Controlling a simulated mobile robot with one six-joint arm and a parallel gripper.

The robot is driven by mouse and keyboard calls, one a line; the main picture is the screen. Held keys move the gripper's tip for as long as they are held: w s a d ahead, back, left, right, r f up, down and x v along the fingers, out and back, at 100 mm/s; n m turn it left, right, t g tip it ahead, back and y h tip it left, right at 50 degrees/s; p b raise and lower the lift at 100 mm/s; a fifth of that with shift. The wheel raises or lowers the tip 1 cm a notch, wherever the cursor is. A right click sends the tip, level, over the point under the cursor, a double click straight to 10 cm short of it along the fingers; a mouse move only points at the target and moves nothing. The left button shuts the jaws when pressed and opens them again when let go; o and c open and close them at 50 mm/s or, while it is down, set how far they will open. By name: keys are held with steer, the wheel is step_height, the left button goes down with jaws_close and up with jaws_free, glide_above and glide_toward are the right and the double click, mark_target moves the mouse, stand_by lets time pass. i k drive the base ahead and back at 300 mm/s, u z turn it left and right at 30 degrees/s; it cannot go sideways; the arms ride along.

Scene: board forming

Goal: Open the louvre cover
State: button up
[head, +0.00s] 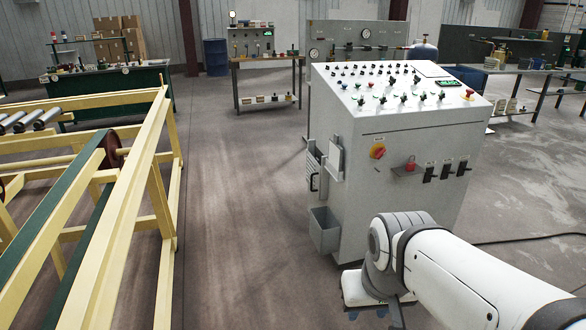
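I cannot make out a louvre cover in the head view. A grey control console (400,140) stands at centre right, with many knobs and buttons on its sloped top. Its front side has a red and yellow rotary switch (377,151), a red padlock-like item (410,163) and several dark hooks or handles. My white arm reaches in from the lower right, in front of the console's lower part, and bends down at a grey joint. My gripper's fingers do not show.
A yellow conveyor frame (150,180) with green belts fills the left side. A grey bin (325,230) hangs low on the console's left side. Workbenches (268,62) and a blue drum (216,57) stand behind. A dark cable (530,239) lies at right. The floor between conveyor and console is clear.

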mark_target(313, 170)
steer(key=z, duration=0.15)
steer(key=i, duration=1.05)
steer(key=u, duration=0.65)
steer(key=i, duration=2.4)
steer(key=z, duration=0.25)
